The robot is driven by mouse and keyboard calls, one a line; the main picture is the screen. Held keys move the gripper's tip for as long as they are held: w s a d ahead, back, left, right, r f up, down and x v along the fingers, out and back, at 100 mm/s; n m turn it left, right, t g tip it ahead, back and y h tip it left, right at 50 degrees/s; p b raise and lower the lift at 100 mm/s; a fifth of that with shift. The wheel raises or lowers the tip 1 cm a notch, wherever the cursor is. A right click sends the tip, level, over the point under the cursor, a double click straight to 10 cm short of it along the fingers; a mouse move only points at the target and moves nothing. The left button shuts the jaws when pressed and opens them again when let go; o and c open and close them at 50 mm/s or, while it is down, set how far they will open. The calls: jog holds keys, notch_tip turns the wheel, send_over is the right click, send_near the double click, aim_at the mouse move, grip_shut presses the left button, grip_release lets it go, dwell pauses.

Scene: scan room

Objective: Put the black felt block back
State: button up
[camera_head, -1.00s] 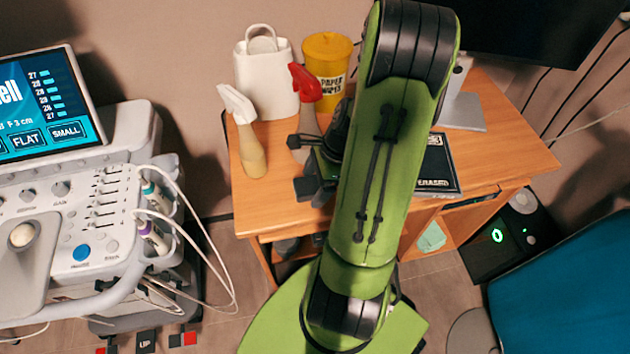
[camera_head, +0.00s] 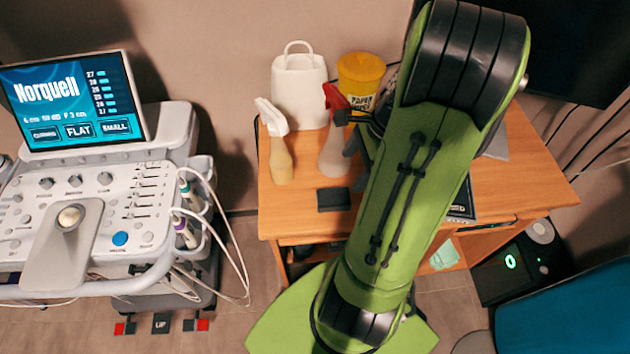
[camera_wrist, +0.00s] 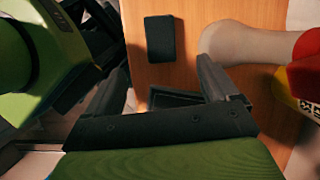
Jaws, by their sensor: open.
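The black felt block (camera_head: 334,199) lies flat on the wooden desk (camera_head: 285,222) near its front left edge, in front of the spray bottle with the red head (camera_head: 333,155). In the wrist view the block (camera_wrist: 160,38) is a dark rectangle on the wood, apart from the fingers. My gripper (camera_wrist: 167,82) is open, and nothing is held between its fingers. In the head view my green arm hides most of the gripper; dark parts of it show beside the red-headed bottle.
A white-headed spray bottle (camera_head: 280,158), a white container (camera_head: 300,92) and a yellow tub (camera_head: 360,76) stand at the back left of the desk. A black box (camera_head: 462,203) lies right of my arm. An ultrasound console (camera_head: 95,205) stands to the left.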

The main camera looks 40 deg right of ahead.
jog(key=w+a+r+n+h, duration=0.2)
jog(key=w+a+r+n, duration=0.1)
jog(key=a+r+n, duration=0.35)
jog(key=s+a+r+n+t, duration=0.1)
jog(key=s+a+r+n, duration=0.1)
jog(key=a+n, duration=0.2)
jog(key=s+a+r+n+t+h, duration=0.1)
jog(key=s+a+r+n, duration=0.2)
jog(key=a+n, duration=0.2)
jog(key=s+a+r+n+t, duration=0.1)
jog(key=s+a+r+n, duration=0.1)
jog(key=a+n, duration=0.3)
jog(key=n, duration=0.3)
jog(key=shift+s+r, duration=0.2)
jog(key=shift+r, duration=0.1)
jog(key=shift+a+r+n, duration=0.1)
jog(key=shift+r+n, duration=0.05)
jog(key=shift+n, duration=0.1)
